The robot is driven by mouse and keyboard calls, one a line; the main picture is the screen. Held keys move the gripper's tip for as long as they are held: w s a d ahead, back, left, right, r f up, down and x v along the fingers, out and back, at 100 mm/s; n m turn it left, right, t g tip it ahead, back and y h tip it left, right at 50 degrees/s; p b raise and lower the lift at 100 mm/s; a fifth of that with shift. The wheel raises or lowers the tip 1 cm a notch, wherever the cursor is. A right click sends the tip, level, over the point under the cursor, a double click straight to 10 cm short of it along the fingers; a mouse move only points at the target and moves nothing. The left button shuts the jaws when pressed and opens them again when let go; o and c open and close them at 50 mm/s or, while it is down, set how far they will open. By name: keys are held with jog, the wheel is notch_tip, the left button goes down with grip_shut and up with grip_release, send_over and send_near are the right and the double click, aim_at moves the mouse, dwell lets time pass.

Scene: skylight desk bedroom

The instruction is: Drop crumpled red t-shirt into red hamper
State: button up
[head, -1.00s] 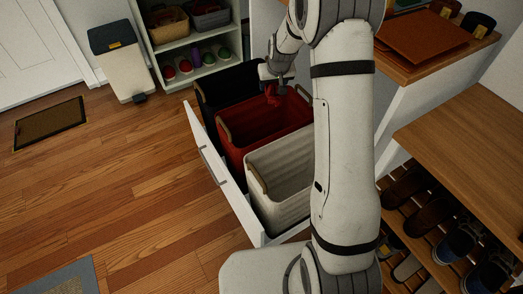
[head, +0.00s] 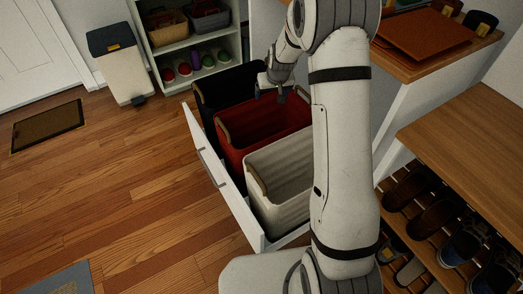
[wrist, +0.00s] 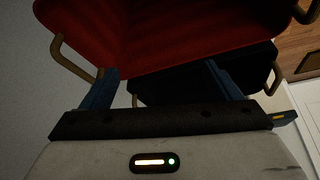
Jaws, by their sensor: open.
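The red hamper (head: 264,126) stands in a pulled-out drawer, between a dark hamper (head: 232,84) and a pale hamper (head: 285,185). My gripper (head: 270,95) points down over the back part of the red hamper, its fingers apart and nothing between them. In the wrist view, the two blue fingers of my gripper (wrist: 163,85) are spread and empty. The red hamper (wrist: 180,30) fills the top there, with tan handles at its sides. I cannot make out the crumpled red t-shirt in either current view; the hamper's bottom is not clearly visible.
The white drawer front (head: 222,180) stands left of the hampers. A wooden counter (head: 440,40) and a shoe rack (head: 425,215) are at the right. A bin (head: 120,65) and shelf unit (head: 195,50) stand behind. The wood floor at left is mostly clear.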

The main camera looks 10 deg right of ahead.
jog(key=p+v, duration=0.2)
jog(key=v, duration=0.5)
jog(key=shift+s+r, duration=0.2)
jog(key=shift+r, duration=0.15)
